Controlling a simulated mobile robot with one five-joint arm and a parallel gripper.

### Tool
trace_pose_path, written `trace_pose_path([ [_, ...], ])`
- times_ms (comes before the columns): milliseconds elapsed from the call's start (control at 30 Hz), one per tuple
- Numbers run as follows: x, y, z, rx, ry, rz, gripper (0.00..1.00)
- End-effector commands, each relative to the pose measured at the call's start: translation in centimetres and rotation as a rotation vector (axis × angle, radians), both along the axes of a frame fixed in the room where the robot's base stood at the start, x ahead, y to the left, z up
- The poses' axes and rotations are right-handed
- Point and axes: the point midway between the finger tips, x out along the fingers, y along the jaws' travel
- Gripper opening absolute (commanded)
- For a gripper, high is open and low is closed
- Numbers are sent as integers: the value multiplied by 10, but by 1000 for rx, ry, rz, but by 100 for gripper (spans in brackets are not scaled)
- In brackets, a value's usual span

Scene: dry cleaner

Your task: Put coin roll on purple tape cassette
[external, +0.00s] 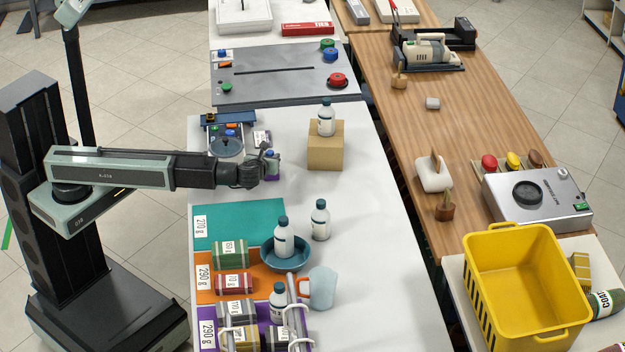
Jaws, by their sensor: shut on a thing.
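My gripper (268,168) is at the end of the outstretched arm, over the left part of the white table. It is shut on a small purple item (273,164) with a pale part, mostly hidden by the fingers. I cannot tell for sure whether this is the coin roll or the purple tape cassette. A small dark and white item (262,138) lies just behind the gripper, too small to identify. No other thing is clearly a coin roll or a purple cassette.
A cardboard box (325,150) with a bottle (326,117) on top stands right of my gripper. A scale-like device (226,146) is behind the arm. In front are a teal mat (240,218), labelled packs, bottles and a blue bowl (283,256). The table's right side is clear.

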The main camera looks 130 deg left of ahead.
Motion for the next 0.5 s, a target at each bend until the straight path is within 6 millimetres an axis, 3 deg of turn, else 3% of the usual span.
trace_pose_path([
  [33, 0, 0, -3, 1, 0, 0, 0],
  [67, 0, 0, -3, 0, 0, 0, 26],
  [133, 0, 0, -2, 0, 0, 0, 45],
  [500, 0, 0, 4, 0, 0, 0, 45],
])
